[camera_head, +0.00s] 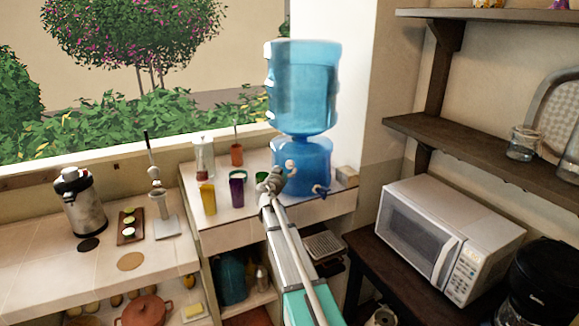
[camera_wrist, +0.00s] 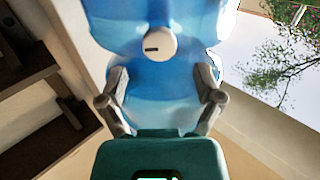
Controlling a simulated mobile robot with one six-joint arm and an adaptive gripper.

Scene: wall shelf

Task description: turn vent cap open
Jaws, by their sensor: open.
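The blue water dispenser (camera_head: 302,90) stands on the counter by the window, a large bottle above a rounded base. A pale round cap (camera_wrist: 157,46) with a short dark mark, lying roughly level in the picture, sits on its blue surface in the wrist view. It seems to be the small pale knob (camera_head: 291,167) in the head view. My gripper (camera_wrist: 162,78) is open and empty, its fingers spread wide to either side below the cap in the picture, apart from it. In the head view my gripper (camera_head: 271,182) is in front of the dispenser's base, partly hiding it.
A yellow cup (camera_head: 208,199), a purple cup (camera_head: 237,193) and a green cup stand left of my gripper. A blue tap (camera_head: 320,190) is on the right of the base. A microwave (camera_head: 448,235) and wall shelves (camera_head: 480,155) are at the right.

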